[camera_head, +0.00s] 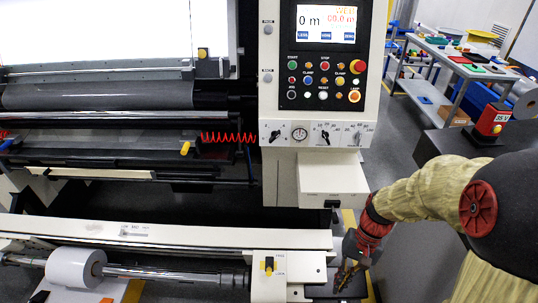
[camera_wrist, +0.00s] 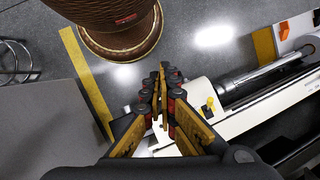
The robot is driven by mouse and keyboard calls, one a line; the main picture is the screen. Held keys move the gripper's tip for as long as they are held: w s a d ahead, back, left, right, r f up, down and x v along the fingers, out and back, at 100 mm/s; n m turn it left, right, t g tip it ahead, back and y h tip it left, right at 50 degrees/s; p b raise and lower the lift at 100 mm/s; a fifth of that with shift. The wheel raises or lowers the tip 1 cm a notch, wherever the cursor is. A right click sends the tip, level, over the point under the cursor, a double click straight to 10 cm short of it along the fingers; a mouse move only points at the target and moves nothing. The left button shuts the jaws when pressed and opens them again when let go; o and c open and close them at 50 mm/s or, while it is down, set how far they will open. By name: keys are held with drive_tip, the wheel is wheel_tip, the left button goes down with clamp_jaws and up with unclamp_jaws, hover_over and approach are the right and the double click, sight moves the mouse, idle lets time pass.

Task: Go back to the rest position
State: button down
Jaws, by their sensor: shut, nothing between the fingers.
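My gripper (camera_head: 345,276) is at the lower right of the head view, beside the right end of the machine's low front beam (camera_head: 160,232). My arm reaches down to it from the right edge. In the wrist view my gripper (camera_wrist: 162,72) points away from the camera, with its fingertips together and nothing between them. The fingers overlap the end of the white beam (camera_wrist: 205,98) in that view; I cannot tell how far above it they are.
The control panel (camera_head: 322,75) with buttons and a screen stands above. A white roll (camera_head: 72,268) sits on a shaft at lower left. A red-topped box (camera_head: 492,122) and a workbench (camera_head: 455,62) are at right.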

drive_tip(key=s+r+n+t+h, duration=0.1)
drive_tip(key=s+r+n+t, duration=0.1)
drive_tip(key=r, duration=0.9)
drive_tip(key=s+a+r+n+t+h, duration=0.1)
drive_tip(key=s+r+t, duration=0.4)
drive_tip(key=r, duration=0.7)
drive_tip(key=shift+n+t+h, duration=0.4)
drive_tip(key=shift+t+h, duration=0.2)
drive_tip(key=shift+t, duration=0.2)
